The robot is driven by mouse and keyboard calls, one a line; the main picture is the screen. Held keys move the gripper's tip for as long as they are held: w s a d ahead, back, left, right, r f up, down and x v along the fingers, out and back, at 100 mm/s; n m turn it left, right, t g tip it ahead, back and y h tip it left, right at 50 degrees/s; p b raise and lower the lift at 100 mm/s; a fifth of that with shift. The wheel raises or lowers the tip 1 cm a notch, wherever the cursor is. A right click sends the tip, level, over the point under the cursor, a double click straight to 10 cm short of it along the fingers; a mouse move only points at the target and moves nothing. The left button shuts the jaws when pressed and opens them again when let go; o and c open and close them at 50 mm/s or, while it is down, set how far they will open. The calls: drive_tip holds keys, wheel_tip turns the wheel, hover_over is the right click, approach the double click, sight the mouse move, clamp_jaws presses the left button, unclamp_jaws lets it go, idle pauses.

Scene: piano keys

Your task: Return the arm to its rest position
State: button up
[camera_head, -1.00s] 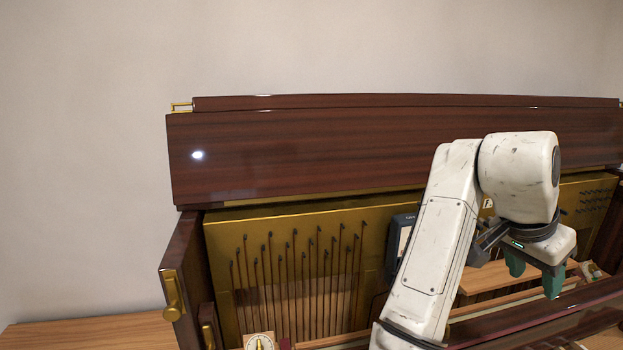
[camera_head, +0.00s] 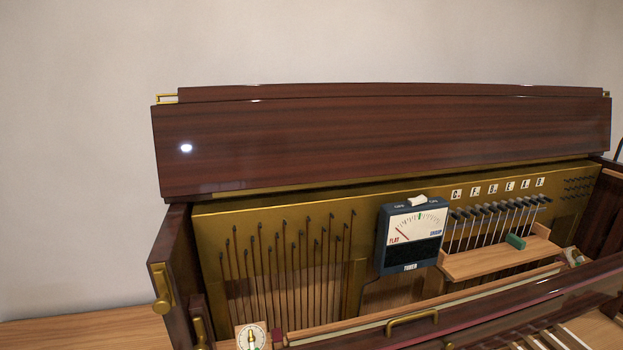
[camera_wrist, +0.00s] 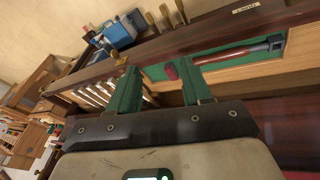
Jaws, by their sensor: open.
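My gripper (camera_wrist: 160,82) shows in the wrist view with its two green fingers spread apart and nothing held between them. It is out of the head view, and so is the rest of my arm. Beyond the fingers lies a green-lined recess with a red-handled tool (camera_wrist: 225,57) in it. A small dark red piece (camera_wrist: 170,71) appears between the fingertips, further back. The open piano (camera_head: 380,145) fills the middle of the head view. How far my gripper is from the piano is hard to tell.
A tuner meter (camera_head: 411,236) stands inside the piano, left of a wooden rail (camera_head: 490,262) with a green block (camera_head: 515,242). A brass handle (camera_head: 411,322) is on the front board. The wrist view shows a blue box (camera_wrist: 112,36) and wooden-handled tools at the back.

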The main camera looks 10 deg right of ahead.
drive_tip(key=s+a+f+n+g+y, duration=0.1)
drive_tip(key=s+a+f+n+y, duration=0.1)
drive_tip(key=s+a+f, duration=0.3)
drive_tip(key=s+a+y, duration=0.1)
drive_tip(key=s+a, duration=0.1)
drive_tip(key=s, duration=0.2)
drive_tip(key=shift+s+a+f, duration=0.15)
drive_tip(key=shift+s+a, duration=0.1)
drive_tip(key=shift+s, duration=0.15)
